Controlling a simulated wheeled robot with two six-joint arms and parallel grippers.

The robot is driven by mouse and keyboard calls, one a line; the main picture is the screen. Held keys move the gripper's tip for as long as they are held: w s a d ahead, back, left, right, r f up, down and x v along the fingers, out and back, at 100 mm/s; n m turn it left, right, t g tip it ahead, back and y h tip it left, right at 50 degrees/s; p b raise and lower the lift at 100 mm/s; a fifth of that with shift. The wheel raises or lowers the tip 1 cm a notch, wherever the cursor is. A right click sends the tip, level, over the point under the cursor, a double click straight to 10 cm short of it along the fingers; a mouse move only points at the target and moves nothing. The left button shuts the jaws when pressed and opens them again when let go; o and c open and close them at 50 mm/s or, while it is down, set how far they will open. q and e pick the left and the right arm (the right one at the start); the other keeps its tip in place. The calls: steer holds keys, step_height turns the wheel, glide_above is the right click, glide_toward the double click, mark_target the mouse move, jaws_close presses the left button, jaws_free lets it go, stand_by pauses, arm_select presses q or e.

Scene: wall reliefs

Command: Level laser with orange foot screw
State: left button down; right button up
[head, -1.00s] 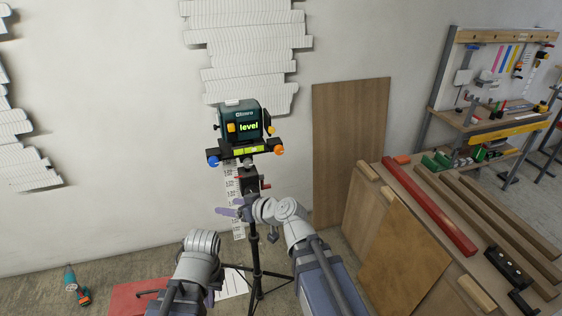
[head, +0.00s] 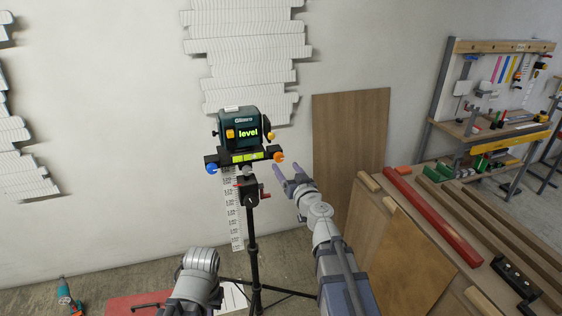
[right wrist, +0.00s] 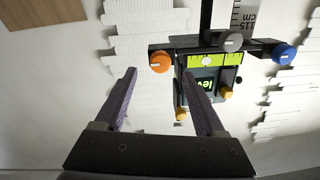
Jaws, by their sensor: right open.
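The green laser (head: 240,132) stands on a black base on a tripod (head: 253,255); its display reads "level". The orange foot screw (head: 279,156) is at the base's right end, a blue screw (head: 211,168) at its left end and a grey one (head: 247,168) at the front. My right gripper (head: 285,166) is open and empty, just below and right of the orange screw. In the right wrist view, the orange screw (right wrist: 160,62) shows between the fingertips, seemingly just beyond them; contact cannot be told. My left arm shows at the bottom, its gripper out of view.
A wooden board (head: 350,140) leans against the wall at right. A workbench with a red bar (head: 430,215) and timber stands right of my right arm. A drill (head: 66,295) lies on the floor at left.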

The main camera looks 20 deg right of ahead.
mark_target(280, 159)
steer(key=w, duration=0.5)
steer(key=shift+w+a, duration=0.25)
steer(key=shift+w, duration=0.05)
steer(key=shift+c, duration=0.4)
jaws_close()
